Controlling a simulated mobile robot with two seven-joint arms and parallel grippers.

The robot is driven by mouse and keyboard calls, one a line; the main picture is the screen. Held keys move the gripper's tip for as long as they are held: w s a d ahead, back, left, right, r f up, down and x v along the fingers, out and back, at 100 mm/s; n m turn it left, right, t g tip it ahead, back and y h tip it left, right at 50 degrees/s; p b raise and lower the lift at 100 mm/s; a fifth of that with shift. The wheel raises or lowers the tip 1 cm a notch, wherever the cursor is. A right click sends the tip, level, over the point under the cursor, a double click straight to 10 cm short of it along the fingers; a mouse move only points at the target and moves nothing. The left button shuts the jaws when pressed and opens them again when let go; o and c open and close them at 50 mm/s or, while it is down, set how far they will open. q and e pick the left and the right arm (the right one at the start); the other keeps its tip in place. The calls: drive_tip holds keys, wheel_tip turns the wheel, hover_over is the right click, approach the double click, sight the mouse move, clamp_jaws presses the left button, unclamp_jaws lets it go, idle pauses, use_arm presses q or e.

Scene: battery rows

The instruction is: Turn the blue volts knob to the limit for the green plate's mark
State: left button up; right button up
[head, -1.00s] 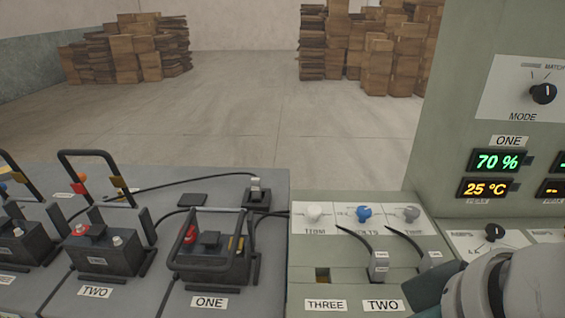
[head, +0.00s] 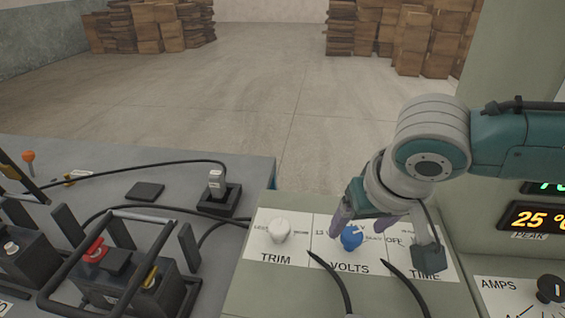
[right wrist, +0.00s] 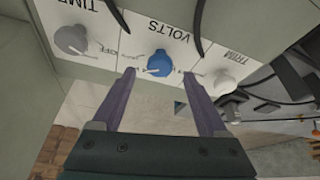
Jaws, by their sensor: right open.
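The blue volts knob (head: 352,237) sits on a white panel labelled VOLTS (head: 349,266), between the TRIM and TIME panels. It also shows in the right wrist view (right wrist: 159,65), with a pale pointer line; the small scale print around it is too small to read surely. My right gripper (head: 364,229) is open over the volts panel. In the right wrist view its two fingers (right wrist: 160,77) stand one on each side of the knob, apart from it, with the tips pointing to the panel. I see no green plate. My left gripper is out of view.
The white trim knob (head: 279,230) is to the left; the grey time knob (right wrist: 71,40) is on the other side. Black cables (head: 331,279) rise in front of the panels. A battery with a black handle (head: 113,262) stands at left. Meters (head: 537,216) are at right.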

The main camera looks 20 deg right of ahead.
sight(352, 234)
drive_tip(key=shift+b+x, duration=0.35)
drive_tip(key=shift+x, duration=1.2)
drive_tip(key=shift+c, duration=0.3)
drive_tip(key=shift+d+r, duration=0.1)
clamp_jaws()
